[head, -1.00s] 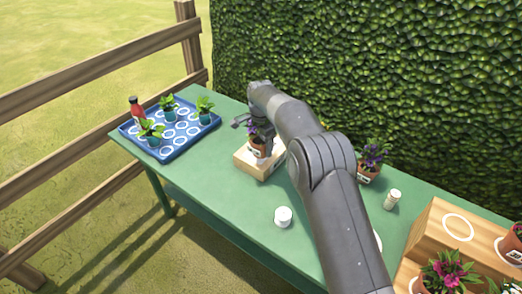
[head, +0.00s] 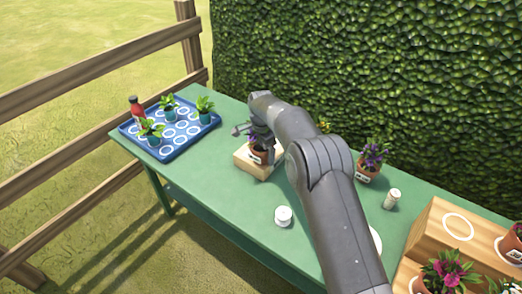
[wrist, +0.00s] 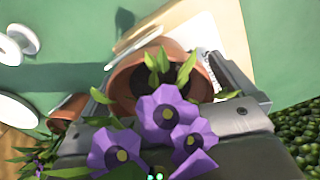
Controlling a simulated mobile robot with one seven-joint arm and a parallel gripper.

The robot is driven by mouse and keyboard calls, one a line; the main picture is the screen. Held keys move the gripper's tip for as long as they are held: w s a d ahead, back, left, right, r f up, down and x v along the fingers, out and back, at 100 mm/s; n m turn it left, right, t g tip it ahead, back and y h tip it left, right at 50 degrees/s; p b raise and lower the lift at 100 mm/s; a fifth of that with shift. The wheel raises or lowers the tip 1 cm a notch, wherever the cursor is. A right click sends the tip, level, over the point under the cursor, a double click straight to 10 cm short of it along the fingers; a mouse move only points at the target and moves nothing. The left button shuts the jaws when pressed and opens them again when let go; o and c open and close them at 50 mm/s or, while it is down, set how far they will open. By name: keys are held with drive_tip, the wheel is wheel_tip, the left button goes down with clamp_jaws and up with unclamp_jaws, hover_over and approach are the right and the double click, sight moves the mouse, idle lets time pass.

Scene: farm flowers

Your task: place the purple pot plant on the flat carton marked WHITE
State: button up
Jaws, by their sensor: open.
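A terracotta pot (head: 257,157) with a white label stands upright on a flat, light brown carton (head: 246,163) in the middle of the green table. The wrist view shows its pot (wrist: 125,85) and purple flowers (wrist: 165,115) close up. My gripper (head: 260,145) is at the pot from above, open, with one finger on each side of it. Whether a finger touches the pot cannot be told. The carton shows in part in the wrist view, with dark print on white (wrist: 205,38) that I cannot read.
A second purple pot plant (head: 371,158) stands right of my arm, near a small pale jar (head: 392,198). A blue tray (head: 182,140) with several seedlings and a red bottle (head: 137,110) are at left. A wooden step (head: 430,240) is at right.

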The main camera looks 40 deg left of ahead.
wheel_tip(320, 180, up, 12)
drive_tip(key=shift+r, duration=0.15)
idle(0.4)
